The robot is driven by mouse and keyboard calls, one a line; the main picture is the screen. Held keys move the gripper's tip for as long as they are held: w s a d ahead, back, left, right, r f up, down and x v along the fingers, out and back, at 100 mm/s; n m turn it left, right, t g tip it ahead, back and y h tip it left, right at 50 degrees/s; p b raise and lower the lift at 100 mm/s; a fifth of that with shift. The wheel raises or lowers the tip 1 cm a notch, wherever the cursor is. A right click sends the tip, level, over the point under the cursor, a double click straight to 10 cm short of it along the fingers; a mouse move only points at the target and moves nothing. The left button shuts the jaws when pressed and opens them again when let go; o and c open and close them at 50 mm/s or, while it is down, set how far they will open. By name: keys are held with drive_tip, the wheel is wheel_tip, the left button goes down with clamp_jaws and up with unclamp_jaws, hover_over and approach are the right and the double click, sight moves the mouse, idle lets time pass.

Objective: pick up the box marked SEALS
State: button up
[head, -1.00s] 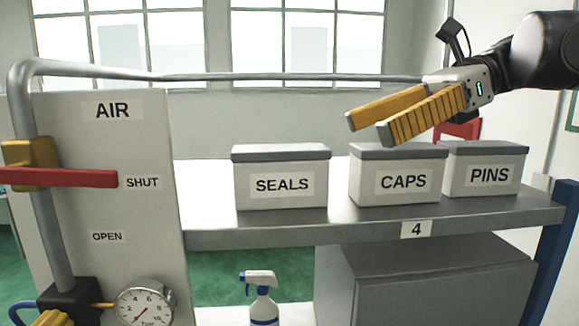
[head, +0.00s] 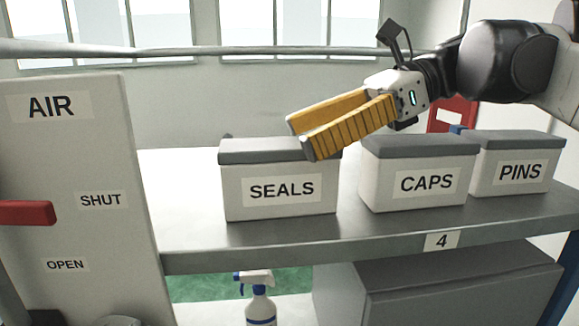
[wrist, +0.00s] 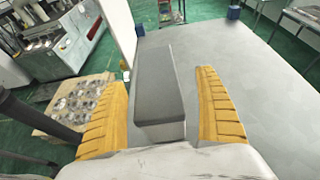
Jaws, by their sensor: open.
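The box marked SEALS (head: 280,190) is pale with a dark grey lid and stands on the grey shelf, leftmost of three boxes. My gripper (head: 299,137) comes in from the right, with its yellow ribbed fingers open and empty. In the head view its fingertips overlap the right end of the SEALS lid; I cannot tell whether they touch it. In the wrist view a grey-lidded box (wrist: 158,80) lies between the two spread fingers, and its label does not show there.
The CAPS box (head: 420,183) and PINS box (head: 520,172) stand to the right on the shelf (head: 200,235). At left is the AIR panel (head: 80,130) with a red handle (head: 25,212). A pipe (head: 250,50) runs across behind. A spray bottle (head: 259,300) stands below.

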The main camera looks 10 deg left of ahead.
sight(278, 143)
drive_tip(key=s+a, duration=0.2)
drive_tip(key=shift+a+f, duration=0.3)
drive_tip(key=shift+w+d+f, duration=0.1)
drive_tip(key=shift+w, duration=0.4)
drive_tip(key=c, duration=0.5)
drive_tip(key=shift+s, duration=0.25)
drive_tip(key=c, duration=1)
drive_tip(key=shift+w, duration=0.15)
